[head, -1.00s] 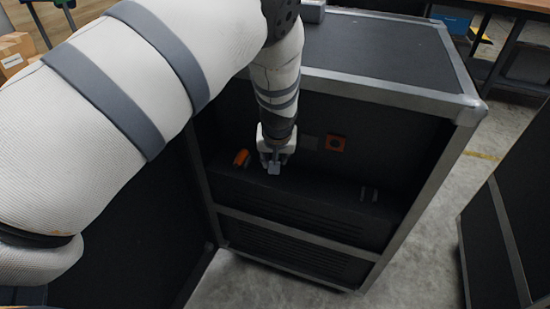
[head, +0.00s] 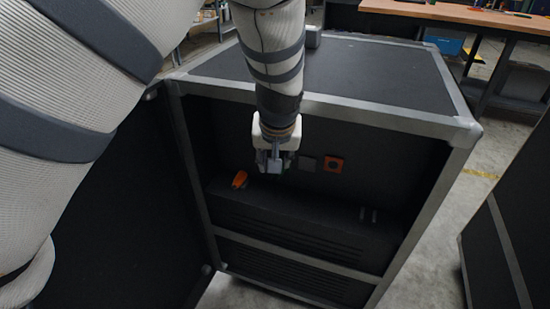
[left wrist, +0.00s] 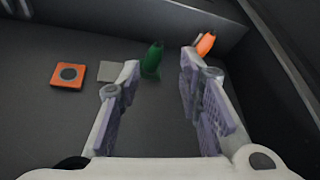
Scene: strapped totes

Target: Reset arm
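My left gripper (head: 275,163) hangs at the open front of a dark cabinet (head: 440,118), under its top edge. In the left wrist view its two fingers (left wrist: 160,68) are apart with nothing held between them. A green handle-like part (left wrist: 152,59) shows beyond the gap; the gripper hides it in the head view. An orange handle (head: 240,179) is left of the gripper in the head view and beyond the right finger in the wrist view (left wrist: 205,43). An orange square with a dark centre (head: 333,164) and a grey square (head: 307,163) are on the back panel. My right gripper is out of view.
An open dark door panel (head: 125,200) stands at the left. Another dark case (head: 510,235) is at the right, with bare floor between. A wooden workbench (head: 455,14) stands behind.

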